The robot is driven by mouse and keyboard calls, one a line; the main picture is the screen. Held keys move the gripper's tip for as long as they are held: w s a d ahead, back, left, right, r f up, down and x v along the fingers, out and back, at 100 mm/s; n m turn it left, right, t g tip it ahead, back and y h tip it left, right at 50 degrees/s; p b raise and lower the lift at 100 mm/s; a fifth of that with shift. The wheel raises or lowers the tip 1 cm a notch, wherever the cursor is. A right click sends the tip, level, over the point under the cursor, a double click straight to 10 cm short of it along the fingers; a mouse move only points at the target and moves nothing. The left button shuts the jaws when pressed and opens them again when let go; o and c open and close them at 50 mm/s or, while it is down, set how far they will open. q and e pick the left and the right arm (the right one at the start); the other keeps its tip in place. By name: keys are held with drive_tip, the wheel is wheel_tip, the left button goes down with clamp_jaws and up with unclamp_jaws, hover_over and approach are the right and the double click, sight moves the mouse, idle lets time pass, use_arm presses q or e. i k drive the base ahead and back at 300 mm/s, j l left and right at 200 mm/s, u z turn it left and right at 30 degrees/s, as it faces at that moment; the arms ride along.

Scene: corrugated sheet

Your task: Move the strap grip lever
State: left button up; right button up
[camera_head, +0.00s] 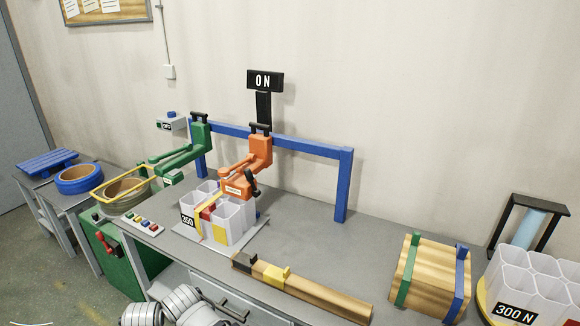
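An orange strapping tool (250,162) hangs from the blue frame over the table. A small black lever (253,183) is on its lower right side; I cannot tell for certain that this is the strap grip lever. Under the tool stands a cluster of white hexagonal tubes (232,222) with a yellow strap (209,210) and a "300" label. A part of my arm with a dark gripper (232,309) shows at the bottom edge, in front of the table and well apart from the tool. Its finger opening is unclear. My other gripper is out of view.
A wooden bar (310,290) lies along the front edge. A strapped wood block (424,275) and "300 N" tubes (540,290) stand right. The table's middle right is clear.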

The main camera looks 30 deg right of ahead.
sight(248, 172)
drive_tip(key=i+z, duration=0.25)
drive_tip(key=z, duration=0.25)
drive_tip(key=i+z, duration=0.25)
drive_tip(key=z, duration=0.2)
drive_tip(key=i+j+z, duration=0.1)
drive_tip(key=i+z, duration=0.15)
drive_tip(key=z, duration=0.25)
drive_tip(key=i+j+z, duration=0.25)
drive_tip(key=l, duration=0.1)
